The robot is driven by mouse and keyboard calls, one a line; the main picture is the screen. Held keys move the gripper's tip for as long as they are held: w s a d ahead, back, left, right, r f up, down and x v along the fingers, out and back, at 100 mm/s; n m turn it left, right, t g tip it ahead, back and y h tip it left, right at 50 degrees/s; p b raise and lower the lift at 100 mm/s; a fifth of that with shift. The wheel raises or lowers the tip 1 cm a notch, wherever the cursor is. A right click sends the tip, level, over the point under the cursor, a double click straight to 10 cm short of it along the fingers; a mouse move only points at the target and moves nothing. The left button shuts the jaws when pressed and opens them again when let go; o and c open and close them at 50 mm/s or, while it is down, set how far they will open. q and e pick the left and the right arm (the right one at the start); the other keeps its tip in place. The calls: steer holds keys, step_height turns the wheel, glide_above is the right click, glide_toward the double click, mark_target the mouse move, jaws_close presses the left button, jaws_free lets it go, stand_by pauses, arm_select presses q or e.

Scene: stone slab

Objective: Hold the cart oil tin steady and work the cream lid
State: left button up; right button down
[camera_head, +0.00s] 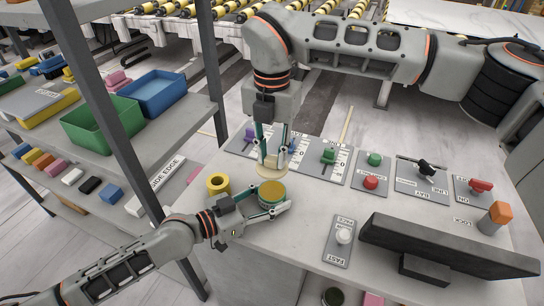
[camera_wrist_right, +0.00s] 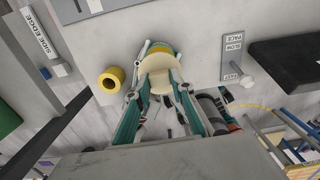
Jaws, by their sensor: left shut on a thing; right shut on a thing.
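The cart oil tin (camera_head: 273,204) is a short round teal tin with a mustard-yellow top, upright on the grey slab. My left gripper (camera_head: 277,210) is shut around its side, low at the slab. The cream lid (camera_head: 266,172) is a pale disc held in my right gripper (camera_head: 270,160), which points down just behind the tin in the head view. The lid looks apart from the tin, whose top shows uncovered. In the right wrist view the cream lid (camera_wrist_right: 160,80) sits between my right fingertips and hides part of the tin (camera_wrist_right: 160,48).
A yellow ring (camera_head: 218,184) lies on the slab left of the tin. Panels with a green knob (camera_head: 327,157), a red button (camera_head: 370,182) and a white knob (camera_head: 344,237) stand behind and right. A dark bar (camera_head: 440,248) stands at front right.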

arm_select(q)
steer(key=o, duration=1.7)
steer(key=shift+c, duration=0.2)
steer(key=v, duration=1.2)
steer(key=shift+f, duration=0.1)
steer(key=shift+a, duration=0.15)
